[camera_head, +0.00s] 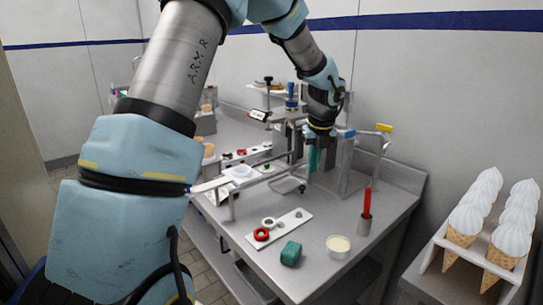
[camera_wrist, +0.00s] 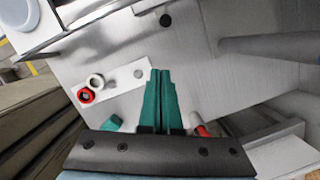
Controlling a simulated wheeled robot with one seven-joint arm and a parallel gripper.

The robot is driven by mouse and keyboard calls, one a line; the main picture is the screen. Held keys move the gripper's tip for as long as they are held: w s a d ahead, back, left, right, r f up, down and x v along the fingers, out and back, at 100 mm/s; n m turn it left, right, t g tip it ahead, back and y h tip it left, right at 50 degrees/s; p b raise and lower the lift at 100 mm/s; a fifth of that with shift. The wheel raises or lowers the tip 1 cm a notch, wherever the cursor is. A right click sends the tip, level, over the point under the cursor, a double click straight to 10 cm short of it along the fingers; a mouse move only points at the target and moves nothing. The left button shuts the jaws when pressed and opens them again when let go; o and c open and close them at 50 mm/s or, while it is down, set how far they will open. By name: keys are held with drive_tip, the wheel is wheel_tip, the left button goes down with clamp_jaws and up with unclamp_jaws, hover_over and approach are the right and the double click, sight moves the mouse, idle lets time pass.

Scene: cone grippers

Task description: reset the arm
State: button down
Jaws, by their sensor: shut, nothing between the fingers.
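My gripper (camera_head: 314,155) hangs from the end of my blue and grey arm, above the back part of the steel table (camera_head: 300,262). Its green fingers point down, in front of grey upright equipment. In the wrist view my gripper (camera_wrist: 161,72) shows its two green fingers pressed together, with nothing between them. The fingers cover part of the table in that view.
A white strip (camera_head: 293,224) bears a red ring (camera_head: 261,234) and a white ring (camera_head: 268,223). Near it are a green block (camera_head: 291,253), a small cup (camera_head: 338,246) and a red-handled tool (camera_head: 367,203) in a holder. Ice cream cones (camera_head: 468,218) stand in a rack at right.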

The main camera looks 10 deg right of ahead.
drive_tip(key=s+a+n, duration=0.5)
drive_tip(key=a+n, duration=0.5)
drive_tip(key=n, duration=0.1)
drive_tip(key=s+a+n, duration=0.5)
drive_tip(key=a+n, duration=0.5)
drive_tip(key=n, duration=0.1)
drive_tip(key=s+a+n+g, duration=0.1)
drive_tip(key=s+a+n, duration=0.4)
drive_tip(key=a+n, duration=0.6)
drive_tip(key=shift+s+f+n, duration=0.15)
drive_tip(key=shift+s+n, duration=0.05)
drive_tip(key=shift+n, duration=0.4)
